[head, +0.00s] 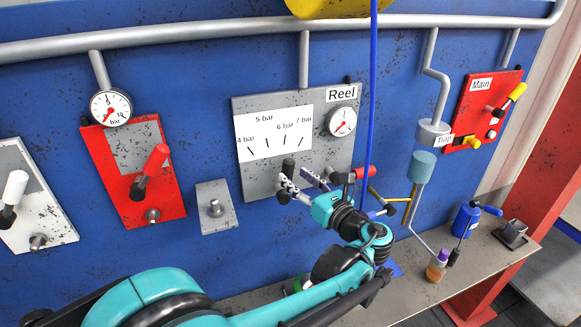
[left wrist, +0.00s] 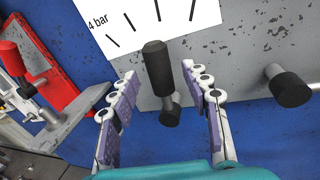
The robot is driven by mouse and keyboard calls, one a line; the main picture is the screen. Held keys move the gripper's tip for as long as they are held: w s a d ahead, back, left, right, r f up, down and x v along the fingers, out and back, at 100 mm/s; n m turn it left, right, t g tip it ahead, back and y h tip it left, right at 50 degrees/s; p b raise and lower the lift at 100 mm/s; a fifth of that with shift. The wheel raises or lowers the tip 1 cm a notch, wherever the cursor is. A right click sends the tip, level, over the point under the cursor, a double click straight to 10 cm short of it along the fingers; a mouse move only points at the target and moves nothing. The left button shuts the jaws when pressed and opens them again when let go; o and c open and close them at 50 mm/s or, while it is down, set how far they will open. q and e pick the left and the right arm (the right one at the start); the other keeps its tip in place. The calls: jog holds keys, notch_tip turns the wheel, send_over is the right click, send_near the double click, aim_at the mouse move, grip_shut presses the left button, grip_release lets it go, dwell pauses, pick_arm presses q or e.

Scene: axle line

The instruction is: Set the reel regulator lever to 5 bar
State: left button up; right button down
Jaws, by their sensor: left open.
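The grey Reel panel (head: 262,180) carries a white scale (head: 275,130) marked 4 to 7 bar. Its black lever (head: 288,168) stands nearly upright below the scale. It also shows in the left wrist view (left wrist: 157,65), tilted slightly left and aimed around the middle ticks; I cannot tell the exact setting. My left gripper (head: 303,183) is open at the lever; in the left wrist view the lever stands between the spread fingers (left wrist: 158,78), with gaps on both sides. The round Reel gauge (head: 342,122) is at the right; its reading is too small to tell. My right gripper is not in view.
A black-ended peg (left wrist: 288,88) sticks out right of the fingers. A red panel with a red lever (head: 155,160) is to the left. A blue hose (head: 371,90) hangs right of the Reel panel. A bench (head: 430,290) with bottles is below right.

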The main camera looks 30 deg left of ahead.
aim_at(291, 174)
pick_arm(q)
jog(key=x, duration=0.4)
jog(key=shift+a+p, duration=0.1)
jog(key=shift+p, duration=0.2)
grip_shut()
jog(key=shift+s+a+n+h, duration=0.3)
jog(key=shift+s+a+n, duration=0.2)
jog(key=shift+n, duration=0.35)
jog(key=shift+s+a+n+h, duration=0.35)
jog(key=shift+s+n, duration=0.2)
jog(key=shift+n, duration=0.3)
grip_release()
